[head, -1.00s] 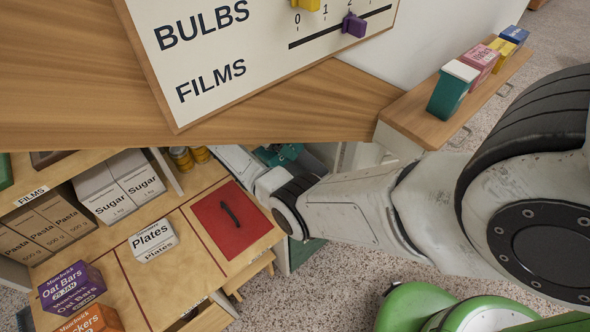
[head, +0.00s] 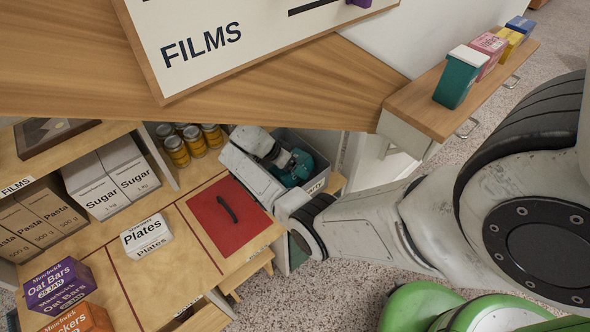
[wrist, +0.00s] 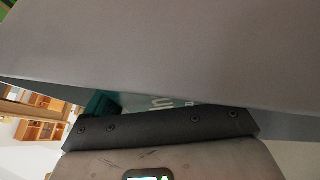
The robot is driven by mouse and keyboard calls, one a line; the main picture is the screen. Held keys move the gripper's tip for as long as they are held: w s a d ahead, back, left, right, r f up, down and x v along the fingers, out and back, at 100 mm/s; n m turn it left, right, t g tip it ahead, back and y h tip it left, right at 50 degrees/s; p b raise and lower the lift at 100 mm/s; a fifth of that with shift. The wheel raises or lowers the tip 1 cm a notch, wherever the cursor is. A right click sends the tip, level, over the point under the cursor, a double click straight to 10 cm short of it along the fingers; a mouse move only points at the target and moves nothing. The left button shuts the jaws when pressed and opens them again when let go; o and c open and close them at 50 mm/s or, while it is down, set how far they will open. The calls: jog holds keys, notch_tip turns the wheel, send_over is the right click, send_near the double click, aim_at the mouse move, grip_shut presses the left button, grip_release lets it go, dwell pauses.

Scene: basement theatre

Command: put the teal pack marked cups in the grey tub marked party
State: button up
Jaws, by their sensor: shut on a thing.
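The grey tub (head: 321,174), its label partly visible and ending in "arty", stands behind the red panel in the head view. My gripper (head: 284,163) is at the tub's opening, shut on the teal pack (head: 298,168). In the wrist view the pack (wrist: 165,103) shows as a teal strip with pale letters, mostly hidden. A large grey surface (wrist: 170,50), apparently the tub's wall, fills the upper part of that view close to my gripper (wrist: 160,125). I cannot tell whether the pack rests on the tub's floor.
A white Plates pack (head: 146,236) and a red panel with a handle (head: 226,217) lie in front. A teal, white-topped box (head: 457,77) stands on the right ledge. A wooden board hangs overhead.

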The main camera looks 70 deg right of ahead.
jog(key=t+p, duration=0.1)
jog(key=s+r+t+p, duration=0.1)
jog(key=t+p, duration=0.1)
jog(key=shift+m, duration=0.3)
jog(key=shift+f+t, duration=0.3)
jog(key=shift+f, duration=0.2)
jog(key=shift+f+b, duration=0.45)
jog(key=shift+b, duration=0.2)
jog(key=shift+f, duration=0.1)
jog(key=shift+f+b, duration=0.35)
jog(key=shift+f, duration=0.15)
jog(key=o, duration=1)
jog(key=shift+c, duration=0.2)
